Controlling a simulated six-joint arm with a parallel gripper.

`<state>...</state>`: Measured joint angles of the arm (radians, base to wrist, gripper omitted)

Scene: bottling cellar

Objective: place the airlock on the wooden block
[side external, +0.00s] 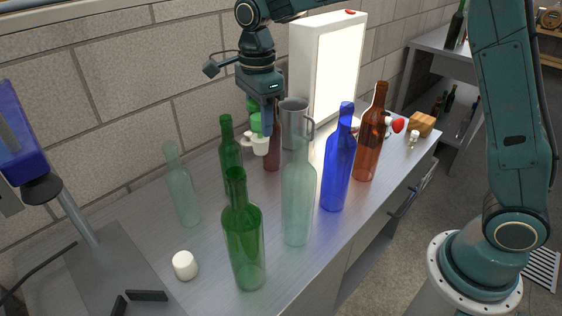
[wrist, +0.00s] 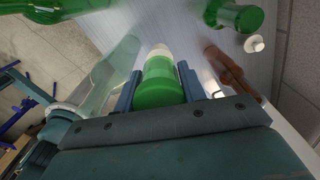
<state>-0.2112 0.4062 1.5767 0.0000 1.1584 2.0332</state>
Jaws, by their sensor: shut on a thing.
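My gripper (side external: 262,128) is above the back part of the steel bench, among the bottles. It is shut on a green cylinder with a pale end, which I take for the airlock (side external: 257,124). In the wrist view the airlock (wrist: 159,84) sits between the two blue-grey fingers (wrist: 160,90), its pale end pointing away from the wrist. The wooden block (side external: 422,123) is a small tan piece at the far right end of the bench, well apart from my gripper. Its top looks clear. The wrist view does not show the block.
Green bottles (side external: 244,240) are nearer. A red-ended piece (side external: 397,125) is beside the block.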

